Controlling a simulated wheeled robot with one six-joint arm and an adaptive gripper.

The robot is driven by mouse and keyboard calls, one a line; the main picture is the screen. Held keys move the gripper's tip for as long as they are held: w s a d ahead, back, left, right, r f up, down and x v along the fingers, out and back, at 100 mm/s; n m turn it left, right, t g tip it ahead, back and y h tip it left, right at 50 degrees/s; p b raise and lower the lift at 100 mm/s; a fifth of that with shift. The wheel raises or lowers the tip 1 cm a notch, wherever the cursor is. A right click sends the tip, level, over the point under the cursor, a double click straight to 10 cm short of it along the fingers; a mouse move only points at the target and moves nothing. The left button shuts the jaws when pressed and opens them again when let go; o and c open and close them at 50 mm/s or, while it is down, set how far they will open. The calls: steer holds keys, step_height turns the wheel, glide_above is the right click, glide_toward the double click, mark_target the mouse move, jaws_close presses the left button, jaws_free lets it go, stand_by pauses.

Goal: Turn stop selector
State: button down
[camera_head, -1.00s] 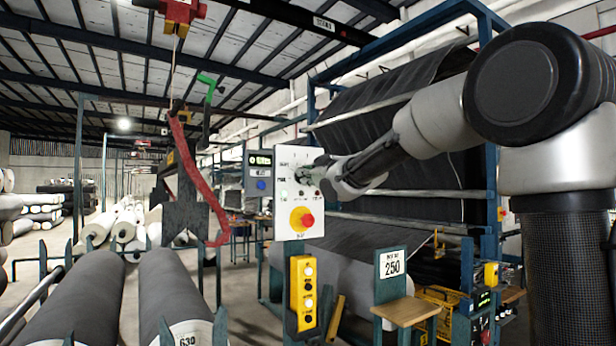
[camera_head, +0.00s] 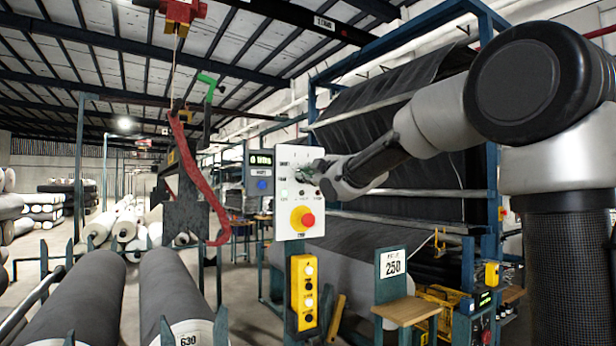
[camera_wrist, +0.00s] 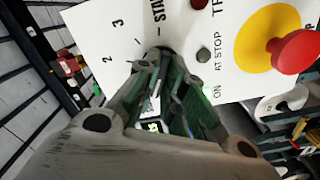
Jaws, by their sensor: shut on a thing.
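The white control panel (camera_head: 293,215) stands upright in the middle of the head view. It carries a red mushroom button on a yellow disc (camera_head: 302,218) low down. My gripper (camera_head: 312,172) reaches in from the right to the panel's upper part. In the wrist view the gripper (camera_wrist: 165,65) is at the panel face (camera_wrist: 205,20), shut on the stop selector. The fingers hide most of the selector, so its pointer direction cannot be told. Printed marks "2", "3" and "START" show around it, with "AT STOP" and "ON" to the right.
The red button (camera_wrist: 298,52) is close on the right in the wrist view. A display box (camera_head: 260,172) is left of the panel, and a yellow button box (camera_head: 304,292) hangs below. Grey rolls (camera_head: 95,300) lie in front.

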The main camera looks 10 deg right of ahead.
steer(key=shift+f, duration=0.1)
steer(key=c, duration=1.5)
jaws_free()
steer(key=v, duration=1.2)
